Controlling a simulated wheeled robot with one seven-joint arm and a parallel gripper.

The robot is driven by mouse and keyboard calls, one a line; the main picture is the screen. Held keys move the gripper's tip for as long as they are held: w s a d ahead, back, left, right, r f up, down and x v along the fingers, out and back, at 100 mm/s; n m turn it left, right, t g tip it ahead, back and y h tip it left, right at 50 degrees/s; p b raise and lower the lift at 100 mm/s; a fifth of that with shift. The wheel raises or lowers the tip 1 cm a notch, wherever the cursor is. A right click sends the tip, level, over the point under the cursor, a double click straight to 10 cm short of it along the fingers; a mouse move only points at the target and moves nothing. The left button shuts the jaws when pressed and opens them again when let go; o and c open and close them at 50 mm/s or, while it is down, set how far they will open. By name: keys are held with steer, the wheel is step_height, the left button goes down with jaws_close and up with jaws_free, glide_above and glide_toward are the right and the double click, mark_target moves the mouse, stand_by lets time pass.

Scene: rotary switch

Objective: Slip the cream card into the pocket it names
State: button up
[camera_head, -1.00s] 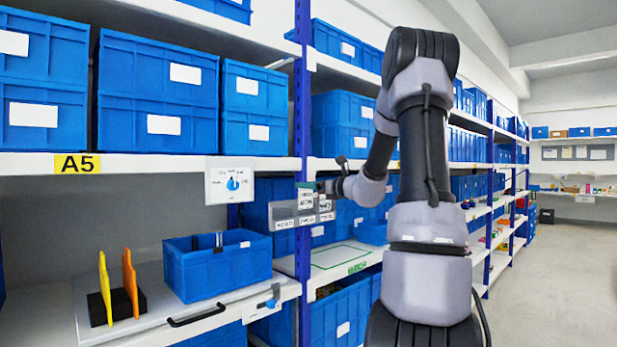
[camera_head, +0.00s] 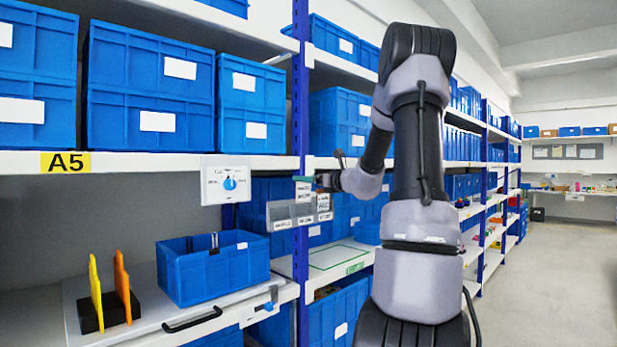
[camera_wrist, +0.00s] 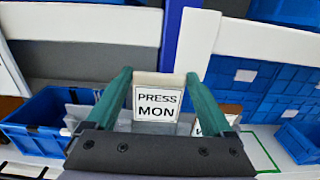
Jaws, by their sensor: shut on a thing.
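My gripper (camera_wrist: 159,78) has two green fingers shut on the cream card (camera_wrist: 157,102), which reads "PRESS MON" in the wrist view. In the head view my gripper (camera_head: 305,179) holds the card (camera_head: 303,190) upright just above the grey pocket rack (camera_head: 283,213). The rack has several white labels along its front, too small to read in full. Another pale card (camera_wrist: 221,112) shows partly behind the right finger in the wrist view. I cannot tell whether the held card's lower edge is inside a pocket.
A blue upright post (camera_head: 300,90) stands just behind the rack. A white dial panel with a blue knob (camera_head: 230,183) hangs to the left. An open blue bin (camera_head: 213,270) and a black block with yellow and orange boards (camera_head: 105,313) sit on the shelf below.

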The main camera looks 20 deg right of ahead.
mark_target(304, 187)
steer(key=shift+f, duration=1.55)
steer(key=o, duration=1.1)
steer(key=shift+c, duration=0.2)
steer(key=v, duration=1.1)
steer(key=shift+a, duration=0.15)
